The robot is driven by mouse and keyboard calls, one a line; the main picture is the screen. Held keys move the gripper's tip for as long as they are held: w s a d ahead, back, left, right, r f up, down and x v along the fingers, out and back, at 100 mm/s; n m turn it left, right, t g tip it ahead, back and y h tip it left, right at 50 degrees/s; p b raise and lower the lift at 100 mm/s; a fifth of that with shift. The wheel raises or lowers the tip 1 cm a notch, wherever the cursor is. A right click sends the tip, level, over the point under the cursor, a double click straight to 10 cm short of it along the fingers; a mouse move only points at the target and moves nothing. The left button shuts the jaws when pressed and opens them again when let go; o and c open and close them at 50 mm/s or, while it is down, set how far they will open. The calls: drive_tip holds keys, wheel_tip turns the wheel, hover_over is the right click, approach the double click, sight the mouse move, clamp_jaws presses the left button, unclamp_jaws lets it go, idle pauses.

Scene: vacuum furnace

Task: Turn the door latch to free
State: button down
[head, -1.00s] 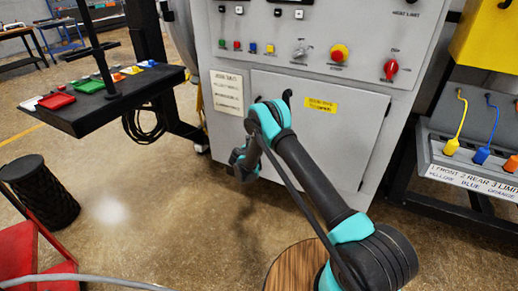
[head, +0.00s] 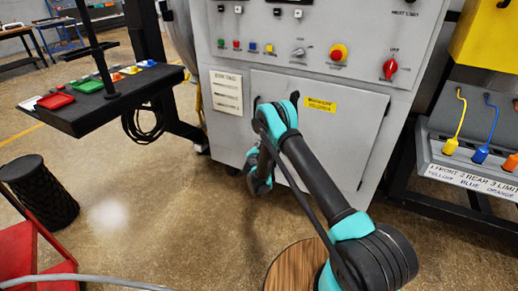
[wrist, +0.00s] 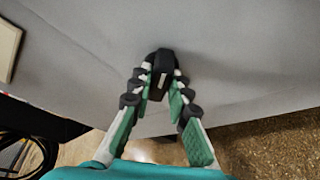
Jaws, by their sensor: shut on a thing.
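The grey cabinet door (head: 355,135) is shut in the head view, with a yellow label (head: 321,105) near its top. In the wrist view, the black door latch (wrist: 162,60) stands out from the grey panel, with a pale mark on it. My gripper (wrist: 162,75) is shut on the latch, with one finger on each side. Its fingertips are close to the panel. In the head view my arm hides the latch and most of the gripper, so I cannot tell the latch's angle there.
A control panel with a red-and-yellow button (head: 338,53) and a red rotary switch (head: 390,68) is above the door. A dark tray table (head: 85,115) stands at left, and a rack with coloured plugs (head: 455,145) at right. A black stool (head: 40,190) stands on the floor.

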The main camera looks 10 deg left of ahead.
drive_tip(key=m+t, duration=0.1)
drive_tip(key=m, duration=0.1)
drive_tip(key=m+t+y, duration=0.1)
drive_tip(key=m, duration=0.1)
drive_tip(key=shift+d+f+m, duration=0.15)
drive_tip(key=shift+m, duration=0.15)
idle(0.5)
drive_tip(key=c, duration=1.4)
unclamp_jaws()
drive_tip(key=shift+c, duration=0.2)
